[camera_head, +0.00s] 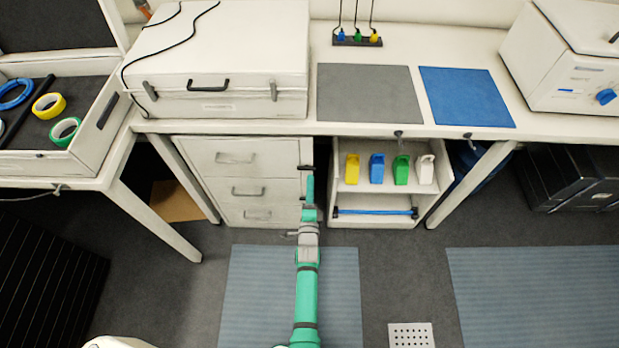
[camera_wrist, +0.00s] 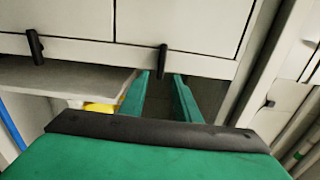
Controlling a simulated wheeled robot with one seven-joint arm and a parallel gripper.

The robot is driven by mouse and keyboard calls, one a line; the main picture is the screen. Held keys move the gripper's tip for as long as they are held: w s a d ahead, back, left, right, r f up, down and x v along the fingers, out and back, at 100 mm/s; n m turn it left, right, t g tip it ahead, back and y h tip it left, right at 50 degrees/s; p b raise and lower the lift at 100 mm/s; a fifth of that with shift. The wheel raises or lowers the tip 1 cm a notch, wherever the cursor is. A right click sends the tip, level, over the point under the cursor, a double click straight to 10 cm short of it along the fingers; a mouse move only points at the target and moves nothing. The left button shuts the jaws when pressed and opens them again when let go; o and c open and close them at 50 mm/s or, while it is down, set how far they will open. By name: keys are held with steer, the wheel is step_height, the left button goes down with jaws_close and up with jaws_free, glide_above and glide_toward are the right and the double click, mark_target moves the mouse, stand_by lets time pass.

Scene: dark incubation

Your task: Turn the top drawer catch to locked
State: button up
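The top drawer catch (camera_head: 307,168) is a short dark bar at the right edge of the white drawer cabinet (camera_head: 232,144), beside the top drawer. It lies across the cabinet edge, roughly level in the head view. In the wrist view, turned on its side, the catch (camera_wrist: 162,61) shows between my fingertips. My gripper (camera_head: 310,177) reaches up to it from below; in the wrist view the two green fingers (camera_wrist: 161,76) are apart, with a gap on each side of the catch. I cannot tell how deep the catch sits between them. A second catch (camera_wrist: 35,46) sits lower on the cabinet.
An open shelf with yellow (camera_head: 352,169), blue, green and white bottles stands just right of the cabinet. A dark hook (camera_head: 398,134) hangs at that edge. The floor mat (camera_head: 245,290) is clear beside my arm.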

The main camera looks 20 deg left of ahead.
steer(key=v, duration=0.6)
steer(key=shift+r, duration=0.1)
steer(key=shift+w, duration=0.1)
steer(key=s+d+r+n+h, duration=0.1)
steer(key=s+d+r+n, duration=0.2)
steer(key=s, duration=0.4)
steer(key=s+d+r+n+g+h, duration=0.1)
steer(key=s+d+n, duration=0.1)
steer(key=s+d, duration=0.35)
steer(key=s+d+r+n+h, duration=0.1)
steer(key=s+d+r+n, duration=0.15)
steer(key=s, duration=0.65)
steer(key=s+d+r+n+g+h, duration=0.1)
steer(key=s+d+r+n, duration=0.3)
steer(key=s+r, duration=1)
steer(key=n+h, duration=0.1)
steer(key=n, duration=0.2)
steer(key=shift+r, duration=0.2)
